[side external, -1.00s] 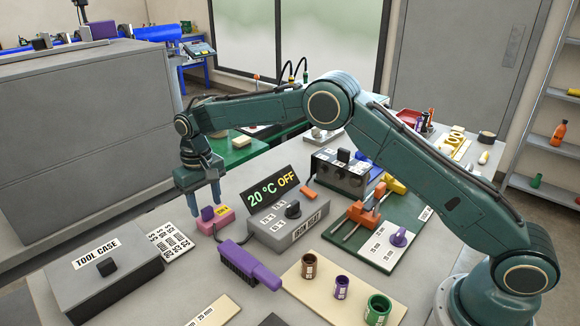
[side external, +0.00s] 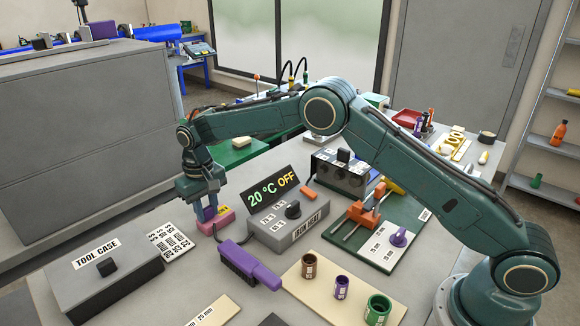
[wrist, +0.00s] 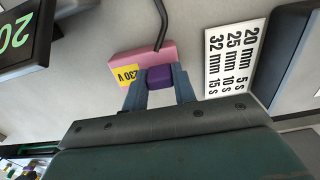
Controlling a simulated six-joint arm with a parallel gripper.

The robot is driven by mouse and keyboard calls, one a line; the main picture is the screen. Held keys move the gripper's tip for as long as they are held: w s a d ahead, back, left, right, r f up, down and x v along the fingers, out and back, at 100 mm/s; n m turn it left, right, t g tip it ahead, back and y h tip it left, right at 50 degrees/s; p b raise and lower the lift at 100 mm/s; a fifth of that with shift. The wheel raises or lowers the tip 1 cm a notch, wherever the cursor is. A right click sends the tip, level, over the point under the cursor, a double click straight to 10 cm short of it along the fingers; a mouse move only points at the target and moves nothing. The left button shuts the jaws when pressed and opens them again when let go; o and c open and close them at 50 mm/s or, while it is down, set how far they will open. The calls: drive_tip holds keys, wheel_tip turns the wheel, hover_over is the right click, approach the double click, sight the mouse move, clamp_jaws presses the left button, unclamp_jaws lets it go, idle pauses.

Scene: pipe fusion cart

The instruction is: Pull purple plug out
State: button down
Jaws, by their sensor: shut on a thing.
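The purple plug (wrist: 159,77) sits at the pink socket block (wrist: 160,53) with the yellow 230 V label. In the wrist view the plug is between the two fingers of my gripper (wrist: 160,88), which is shut on it. In the side view my gripper (side external: 206,212) points down over the pink block (side external: 217,222), and the fingers mostly hide the plug. I cannot tell how deep the plug sits in the block. A dark cable (wrist: 162,25) runs from the pink block in the wrist view.
The grey iron heat box (side external: 287,226) with its 20 °C OFF display (side external: 271,198) stands close to the right. A grey tool case (side external: 104,275) and a white printed card (side external: 171,242) are at the left.

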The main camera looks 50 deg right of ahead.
sight(206, 208)
drive_tip(key=shift+r, duration=1.4)
drive_tip(key=c, duration=1.3)
unclamp_jaws()
drive_tip(key=shift+o, duration=0.9)
wheel_tip(206, 208, up, 14)
drive_tip(key=shift+f, duration=0.1)
